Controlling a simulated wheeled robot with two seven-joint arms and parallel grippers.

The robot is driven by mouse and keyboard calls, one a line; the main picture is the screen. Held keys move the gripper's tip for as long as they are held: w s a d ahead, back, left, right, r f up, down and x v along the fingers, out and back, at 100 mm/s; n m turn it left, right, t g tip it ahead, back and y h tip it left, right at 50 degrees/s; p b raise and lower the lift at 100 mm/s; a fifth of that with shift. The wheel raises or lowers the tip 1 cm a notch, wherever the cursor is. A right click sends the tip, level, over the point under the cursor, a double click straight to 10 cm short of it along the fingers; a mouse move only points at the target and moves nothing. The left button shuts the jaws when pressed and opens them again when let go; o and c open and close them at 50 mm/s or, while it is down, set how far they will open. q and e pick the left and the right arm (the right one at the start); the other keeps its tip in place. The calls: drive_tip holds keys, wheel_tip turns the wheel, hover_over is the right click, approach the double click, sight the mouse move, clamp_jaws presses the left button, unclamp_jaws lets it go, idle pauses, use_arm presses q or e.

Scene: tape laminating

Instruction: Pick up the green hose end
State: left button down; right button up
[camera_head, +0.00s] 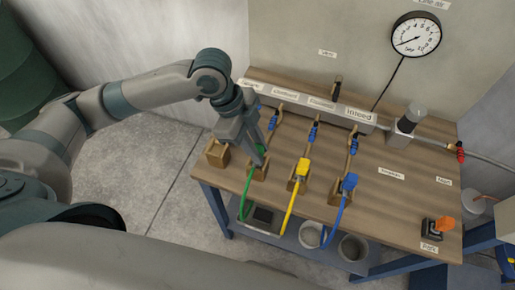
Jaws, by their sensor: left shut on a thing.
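The green hose (245,192) hangs over the front edge of the workbench. Its green end (262,149) stands at a wooden block (258,172) near the bench's left side. My left gripper (259,157) points down at that block and is shut on the green hose end, which the fingers partly hide. I cannot tell whether the end is clear of the block. My right gripper is not in view.
The yellow hose end (302,167) and blue hose end (349,182) sit in blocks to the right. An empty-looking block (217,153) is at the left. A labelled manifold (310,101) runs along the back. An orange-topped switch (444,226) stands front right.

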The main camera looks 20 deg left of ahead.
use_arm(q)
drive_tip(key=shift+r, duration=0.5)
drive_tip(key=r, duration=0.1)
drive_tip(key=r+b, duration=0.1)
drive_tip(key=r, duration=0.1)
drive_tip(key=shift+d+r, duration=0.1)
drive_tip(key=shift+d, duration=0.2)
drive_tip(key=d+r+b, duration=0.3)
drive_tip(key=d+r, duration=0.3)
drive_tip(key=d, duration=0.5)
drive_tip(key=shift+s+r, duration=0.25)
drive_tip(key=shift+r, duration=0.1)
